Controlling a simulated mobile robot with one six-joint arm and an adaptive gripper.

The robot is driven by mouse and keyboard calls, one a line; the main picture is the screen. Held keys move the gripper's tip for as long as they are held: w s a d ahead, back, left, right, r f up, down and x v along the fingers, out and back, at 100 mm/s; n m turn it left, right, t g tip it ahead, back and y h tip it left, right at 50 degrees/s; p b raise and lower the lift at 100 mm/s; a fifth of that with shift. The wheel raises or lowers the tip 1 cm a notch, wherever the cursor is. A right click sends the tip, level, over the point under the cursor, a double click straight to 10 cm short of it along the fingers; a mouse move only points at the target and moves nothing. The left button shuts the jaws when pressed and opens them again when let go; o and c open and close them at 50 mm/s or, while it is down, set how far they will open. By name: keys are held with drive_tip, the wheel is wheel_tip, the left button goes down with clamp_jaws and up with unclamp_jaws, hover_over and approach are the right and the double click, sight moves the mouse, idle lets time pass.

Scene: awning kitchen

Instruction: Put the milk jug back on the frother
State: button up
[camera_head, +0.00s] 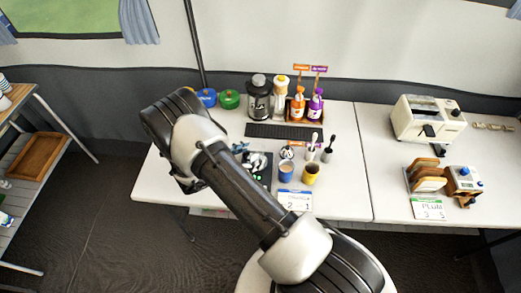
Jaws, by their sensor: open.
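A small black-and-white round item (287,153) stands on the white table behind the blue mug. It may be the milk jug, but it is too small to tell. A dark device with a pale, patchy top and green lights (258,172) sits just left of the mugs and is partly covered by my forearm. It may be the frother; I cannot tell for sure. Nothing shows whether a jug sits on it. My arm crosses the picture from the lower right to a raised elbow at the upper left.
A blue mug (286,173) and yellow mug (311,174) stand by a number card (294,200). Behind are a dark mat (283,131), a black glass-sided jar (259,103) and syrup bottles (315,106). A toaster (428,119) is right.

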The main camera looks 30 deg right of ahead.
drive_tip(key=v, duration=0.4)
drive_tip(key=shift+a+r+p, duration=0.3)
drive_tip(key=shift+a+p, duration=0.05)
drive_tip(key=w+a+r+n+t+y, duration=0.2)
drive_tip(key=w+a+r+t+y, duration=0.15)
drive_tip(key=w+r, duration=0.3)
drive_tip(key=w+a+r+n+t+y, duration=0.1)
drive_tip(key=w+a+r+t+y, duration=0.1)
drive_tip(key=w+a+r+y, duration=0.35)
wheel_tip(320, 180, up, 12)
drive_tip(key=a+n+t+y, duration=0.2)
drive_tip(key=n, duration=0.1)
drive_tip(key=s+a+r+n+g+y, duration=0.1)
drive_tip(key=s+r+n+y, duration=0.25)
drive_tip(key=s+r, duration=0.45)
drive_tip(key=s+a+r+n+g+y, duration=0.2)
drive_tip(key=s+r+n, duration=0.25)
drive_tip(key=s, duration=0.55)
drive_tip(key=s+d+g+h, duration=0.1)
drive_tip(key=s+d, duration=0.1)
drive_tip(key=s, duration=0.4)
drive_tip(key=s+d+f+n+h, duration=0.1)
drive_tip(key=s+d, duration=0.2)
drive_tip(key=s, duration=0.3)
drive_tip(key=s+d+g+h, duration=0.1)
drive_tip(key=s+d, duration=0.2)
drive_tip(key=s, duration=0.4)
drive_tip(key=shift+d+f+n+g, duration=0.15)
drive_tip(key=shift+f+n+g, duration=0.05)
drive_tip(key=shift+n+g, duration=0.2)
